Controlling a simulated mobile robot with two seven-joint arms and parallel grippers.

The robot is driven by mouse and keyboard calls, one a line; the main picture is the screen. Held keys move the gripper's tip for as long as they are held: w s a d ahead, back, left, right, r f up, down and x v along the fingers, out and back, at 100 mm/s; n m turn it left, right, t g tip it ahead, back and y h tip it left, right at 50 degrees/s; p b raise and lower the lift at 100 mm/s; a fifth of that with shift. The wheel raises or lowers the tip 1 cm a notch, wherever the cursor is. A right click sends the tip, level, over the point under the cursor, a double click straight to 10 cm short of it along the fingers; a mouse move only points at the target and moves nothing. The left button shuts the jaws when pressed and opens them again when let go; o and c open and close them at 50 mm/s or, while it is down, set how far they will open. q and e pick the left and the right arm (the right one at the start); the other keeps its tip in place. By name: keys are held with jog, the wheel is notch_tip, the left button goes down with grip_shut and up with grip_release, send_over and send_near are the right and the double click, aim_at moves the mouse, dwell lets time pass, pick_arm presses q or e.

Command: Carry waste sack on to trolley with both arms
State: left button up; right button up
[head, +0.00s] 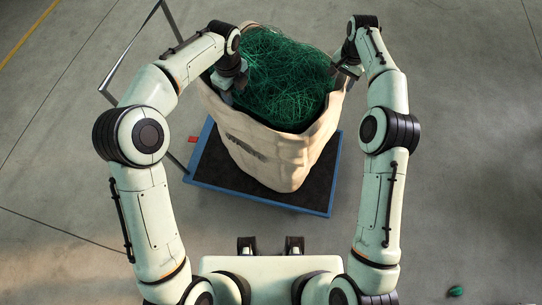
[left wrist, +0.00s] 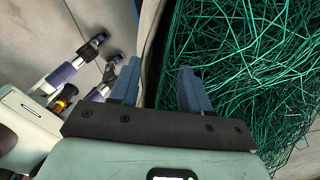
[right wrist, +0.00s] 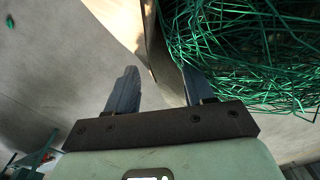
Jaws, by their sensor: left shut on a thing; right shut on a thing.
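The cream waste sack (head: 275,155), stuffed with tangled green netting (head: 285,75), is upright over the trolley (head: 212,168), a dark deck with a blue rim. I cannot tell whether the sack's bottom rests on the deck. My left gripper (head: 230,80) is shut on the sack's left rim, and my right gripper (head: 345,72) on its right rim. The left wrist view shows the rim between the fingers (left wrist: 155,88), with netting (left wrist: 255,70) to the right. The right wrist view shows the fingers (right wrist: 158,88) at the rim, netting (right wrist: 240,50) beside them.
The trolley's grey tube handle (head: 128,50) rises at the left, close to my left arm. A small green scrap (head: 456,291) lies on the floor at the lower right. A yellow line (head: 28,35) runs at the top left.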

jog(key=shift+w+a, duration=0.15)
jog(key=shift+a, duration=0.1)
jog(key=shift+r, duration=0.15)
pick_arm(q)
jog(key=shift+a+r, duration=0.1)
jog(key=shift+r, duration=2.15)
pick_arm(e)
notch_tip(320, 180, up, 7)
jog(key=shift+s+d, duration=0.2)
jog(key=shift+d, duration=0.05)
pick_arm(q)
jog(key=shift+s+f, duration=0.1)
jog(key=shift+s, duration=0.05)
pick_arm(e)
jog(key=shift+s+d, duration=0.1)
